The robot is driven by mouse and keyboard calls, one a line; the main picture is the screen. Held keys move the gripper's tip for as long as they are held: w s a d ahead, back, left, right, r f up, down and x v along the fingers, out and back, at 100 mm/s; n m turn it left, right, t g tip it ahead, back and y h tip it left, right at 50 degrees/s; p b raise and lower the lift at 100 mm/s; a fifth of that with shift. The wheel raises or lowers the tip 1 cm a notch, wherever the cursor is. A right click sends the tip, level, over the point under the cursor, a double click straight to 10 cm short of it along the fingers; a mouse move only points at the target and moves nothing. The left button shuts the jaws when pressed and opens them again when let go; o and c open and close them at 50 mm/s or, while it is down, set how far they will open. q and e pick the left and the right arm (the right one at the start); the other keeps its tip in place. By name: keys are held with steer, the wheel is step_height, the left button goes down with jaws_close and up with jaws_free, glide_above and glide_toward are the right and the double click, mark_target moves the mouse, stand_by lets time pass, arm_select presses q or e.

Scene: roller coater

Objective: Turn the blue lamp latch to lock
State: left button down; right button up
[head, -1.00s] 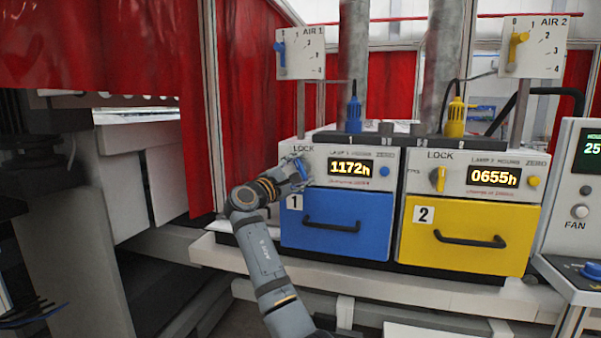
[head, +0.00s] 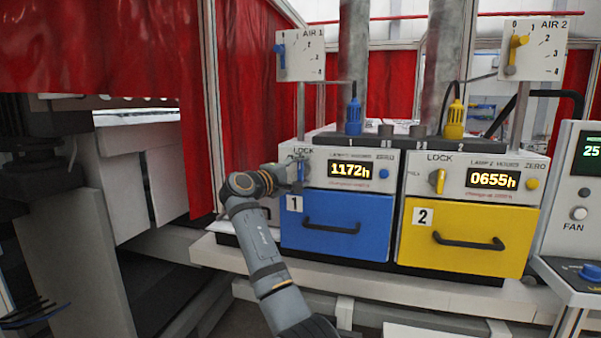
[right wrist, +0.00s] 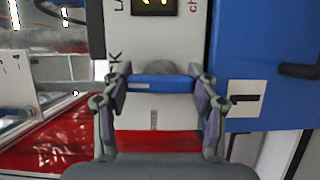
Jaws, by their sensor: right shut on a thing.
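The blue lamp latch (right wrist: 160,82) is on the white panel of the blue lamp unit, left of the 1172h display. My right gripper (head: 298,172) reaches it from the left in the head view and largely hides it there. In the right wrist view, my right gripper (right wrist: 161,92) has one finger at each end of the latch bar and is shut on it. The bar lies level across that turned view, which is about upright on the panel. The LOCK label (head: 303,152) is just above the latch. My left gripper is not in view.
The blue drawer (head: 345,210) with its black handle is right below the latch. The yellow unit (head: 465,235) with a yellow latch (head: 438,180) stands to the right. A red curtain (head: 255,110) hangs behind and left of my arm.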

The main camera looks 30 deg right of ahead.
steer(key=o, duration=1.2)
steer(key=shift+c, duration=0.2)
steer(key=v, duration=1.2)
